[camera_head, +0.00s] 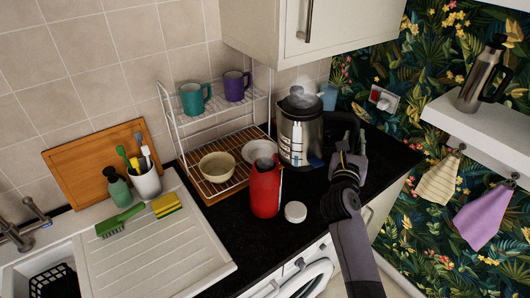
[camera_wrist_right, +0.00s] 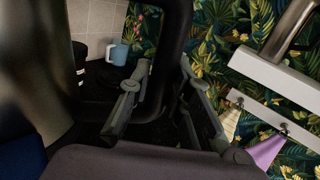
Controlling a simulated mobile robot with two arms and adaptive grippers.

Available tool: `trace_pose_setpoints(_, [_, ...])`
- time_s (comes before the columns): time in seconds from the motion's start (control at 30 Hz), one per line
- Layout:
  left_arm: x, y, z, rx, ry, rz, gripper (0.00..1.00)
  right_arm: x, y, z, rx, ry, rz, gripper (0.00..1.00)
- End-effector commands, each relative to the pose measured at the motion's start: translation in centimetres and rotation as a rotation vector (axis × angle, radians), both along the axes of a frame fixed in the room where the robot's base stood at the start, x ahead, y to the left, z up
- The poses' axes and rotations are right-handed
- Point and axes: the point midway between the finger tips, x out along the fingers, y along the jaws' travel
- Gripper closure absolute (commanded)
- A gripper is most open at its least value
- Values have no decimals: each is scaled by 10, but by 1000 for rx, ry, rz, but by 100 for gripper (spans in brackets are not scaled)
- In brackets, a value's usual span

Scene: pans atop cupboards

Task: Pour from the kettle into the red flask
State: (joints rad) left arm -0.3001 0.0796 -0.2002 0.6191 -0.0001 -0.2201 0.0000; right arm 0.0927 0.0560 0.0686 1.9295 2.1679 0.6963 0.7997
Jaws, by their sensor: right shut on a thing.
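The steel kettle (camera_head: 300,138) with a black handle (camera_head: 345,128) is upright at the back of the black counter, with steam above its top. I cannot tell whether its bottom touches the counter. My right gripper (camera_head: 348,160) is shut on the kettle's handle. In the right wrist view the gripper's fingers (camera_wrist_right: 163,92) are on both sides of the black handle (camera_wrist_right: 170,45). The red flask (camera_head: 265,190) stands upright near the counter's front edge, left of the kettle and nearer. My left gripper is out of view.
A wire rack (camera_head: 208,125) with a teal mug (camera_head: 192,99), a purple mug (camera_head: 234,87) and bowls stands left of the kettle. A cupboard (camera_head: 275,30) hangs above. A blue mug (camera_head: 328,97) is behind the kettle. The sink drainer (camera_head: 150,250) is at left.

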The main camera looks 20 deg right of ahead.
Motion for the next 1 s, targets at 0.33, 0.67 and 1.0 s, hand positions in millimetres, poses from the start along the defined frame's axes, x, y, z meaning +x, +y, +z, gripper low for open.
trace_pose_setpoints(0.33, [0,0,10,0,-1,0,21,1,1,15,18,-14,3,100])
trace_pose_setpoints(0.67, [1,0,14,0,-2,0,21,0,1,33,65,-20,4,100])
trace_pose_setpoints(1.0, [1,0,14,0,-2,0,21,0,1,33,65,-19,4,100])
